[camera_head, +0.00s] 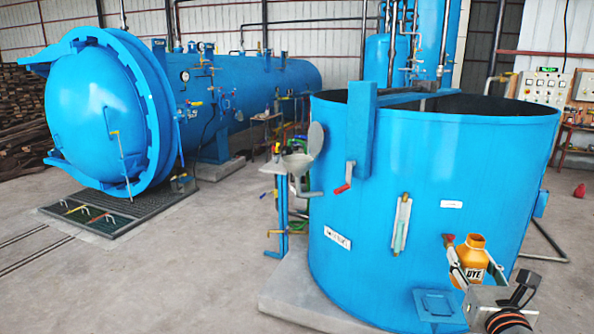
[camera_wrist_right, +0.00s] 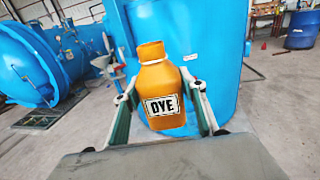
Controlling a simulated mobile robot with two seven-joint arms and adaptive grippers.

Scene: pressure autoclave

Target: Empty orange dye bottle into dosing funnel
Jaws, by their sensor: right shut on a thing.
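The orange dye bottle (camera_head: 472,262) has a black-and-white DYE label. It is upright, in front of the lower right of the big blue tank. My right gripper (camera_head: 474,270) is shut on the bottle, one finger on each side. The bottle also shows large between the fingers in the right wrist view (camera_wrist_right: 165,88). I cannot tell whether its mouth is capped. The grey dosing funnel (camera_head: 293,164) stands on a blue post left of the tank, with a round grey lid (camera_head: 316,140) raised beside it. The bottle is well to the right of the funnel. My left gripper is not in view.
The blue tank (camera_head: 420,190) fills the middle right, with a red-handled crank (camera_head: 343,187) and a gauge tube (camera_head: 401,225) on its front. A large blue autoclave (camera_head: 100,110) lies at the left behind a floor grate (camera_head: 125,208). Concrete floor (camera_head: 180,280) at front left is clear.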

